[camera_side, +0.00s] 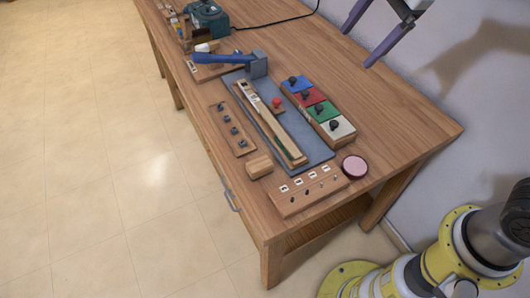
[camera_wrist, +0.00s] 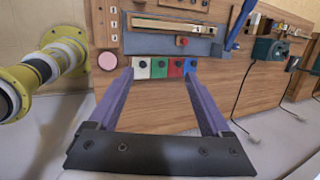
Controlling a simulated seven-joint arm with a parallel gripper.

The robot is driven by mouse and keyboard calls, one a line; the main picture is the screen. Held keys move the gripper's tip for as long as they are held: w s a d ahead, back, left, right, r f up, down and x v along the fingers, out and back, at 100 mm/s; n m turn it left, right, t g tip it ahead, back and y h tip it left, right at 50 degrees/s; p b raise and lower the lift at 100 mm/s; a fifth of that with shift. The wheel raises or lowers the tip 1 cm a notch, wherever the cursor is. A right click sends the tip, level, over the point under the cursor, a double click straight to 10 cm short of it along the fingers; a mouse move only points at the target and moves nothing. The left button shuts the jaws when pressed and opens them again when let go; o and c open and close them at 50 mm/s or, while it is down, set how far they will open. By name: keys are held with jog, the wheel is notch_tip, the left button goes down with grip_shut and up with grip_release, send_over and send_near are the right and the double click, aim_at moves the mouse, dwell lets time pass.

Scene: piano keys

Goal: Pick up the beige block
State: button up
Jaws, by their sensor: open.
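My gripper (camera_side: 357,49) is open and empty, with two purple fingers high at the upper right of the side view, well apart from the block. In the wrist view my gripper (camera_wrist: 160,73) has its fingers spread wide over bare tabletop, near a row of coloured squares.
The labelled peg board (camera_side: 308,189) and a pink round disc (camera_side: 354,167) lie right of the block. A knobbed strip (camera_side: 232,130) and the grey mat (camera_side: 316,150) with the long wooden piece lie behind. Coloured knob panels (camera_side: 318,108) stand near bare tabletop.

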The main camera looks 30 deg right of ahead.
jog(key=w+a+f+m+g, duration=0.1)
jog(key=w+a+f, duration=0.4)
jog(key=a, duration=0.2)
jog(key=n+g, duration=0.1)
jog(key=g, duration=0.2)
send_over(260, 163)
jog(key=shift+h, duration=0.3)
jog(key=f, duration=1.9)
jog(key=shift+s+f, duration=0.2)
jog(key=shift+f, duration=0.2)
jog(key=shift+w+f, duration=0.2)
jog(key=shift+f, duration=3)
jog(key=shift+c, duration=0.3)
grip_shut()
